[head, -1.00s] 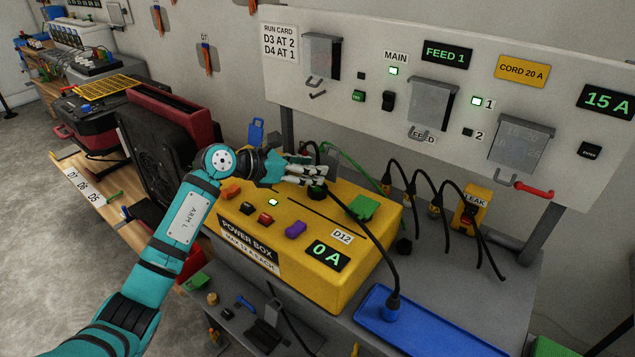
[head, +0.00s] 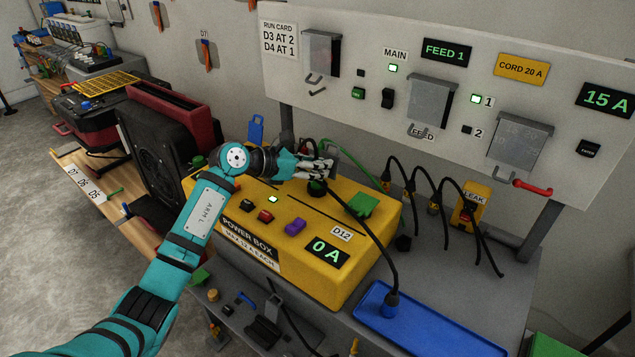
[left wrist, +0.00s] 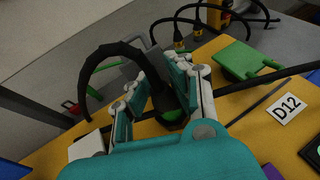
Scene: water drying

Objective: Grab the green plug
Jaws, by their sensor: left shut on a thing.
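The green plug (left wrist: 172,116) shows in the left wrist view as a black body with a green end, low between my left fingers. In the head view (head: 317,187) it is a small dark shape with a little green under the fingertips, mostly hidden by them. My left gripper (head: 326,170) is over the back of the yellow power box (head: 335,274), shut on this plug. In the left wrist view, the left gripper's (left wrist: 160,90) two fingers stand on either side of it. A thick black cable arcs up and left from it there. My right gripper is not in view.
A green flap (head: 362,205) stands on the box, right of my gripper. A blue tray (head: 430,334) with a black cable end lies at front right. Several black cables (head: 447,210) hang behind the box, below the white panel (head: 470,85). A black and red case (head: 160,140) stands left.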

